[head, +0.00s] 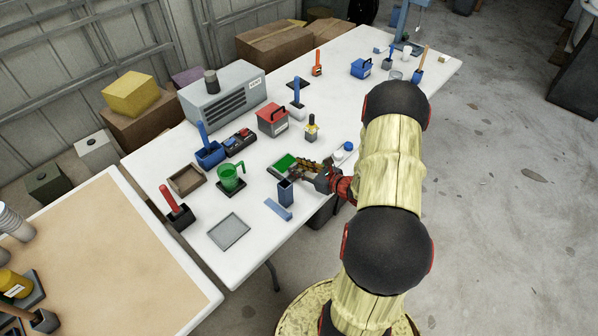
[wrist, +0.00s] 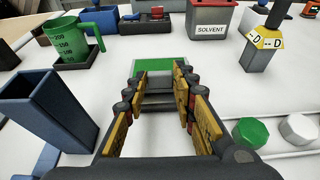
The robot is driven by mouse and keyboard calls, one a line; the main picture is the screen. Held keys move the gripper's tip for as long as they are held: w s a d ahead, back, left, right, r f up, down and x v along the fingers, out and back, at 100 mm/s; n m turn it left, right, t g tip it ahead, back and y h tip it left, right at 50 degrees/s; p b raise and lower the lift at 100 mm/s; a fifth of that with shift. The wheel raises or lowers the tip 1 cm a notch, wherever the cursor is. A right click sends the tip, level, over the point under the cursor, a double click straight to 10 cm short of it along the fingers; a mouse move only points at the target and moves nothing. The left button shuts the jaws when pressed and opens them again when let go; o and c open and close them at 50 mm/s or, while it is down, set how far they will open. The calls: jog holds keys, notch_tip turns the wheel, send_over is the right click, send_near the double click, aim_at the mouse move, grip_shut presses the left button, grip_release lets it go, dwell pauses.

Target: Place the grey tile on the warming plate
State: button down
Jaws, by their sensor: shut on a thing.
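My gripper (wrist: 158,110) is low over the white table, its yellow-padded fingers apart with a dark grey piece (wrist: 158,85) between them. This looks like the grey tile, but the fingers hide most of it. A green-topped flat plate (head: 284,163) with a dark edge lies just beyond the fingertips. It also shows in the wrist view (wrist: 153,66). A flat grey plate with a dark rim (head: 229,231) lies nearer the table's front left. I cannot tell for certain which of these is the warming plate.
A blue open holder (head: 285,191) stands close to the left of my gripper.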

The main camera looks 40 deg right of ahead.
jog(key=shift+f, duration=0.25)
jog(key=shift+f, duration=0.15)
jog(key=c, duration=1.5)
grip_release()
jog(key=shift+o, duration=0.2)
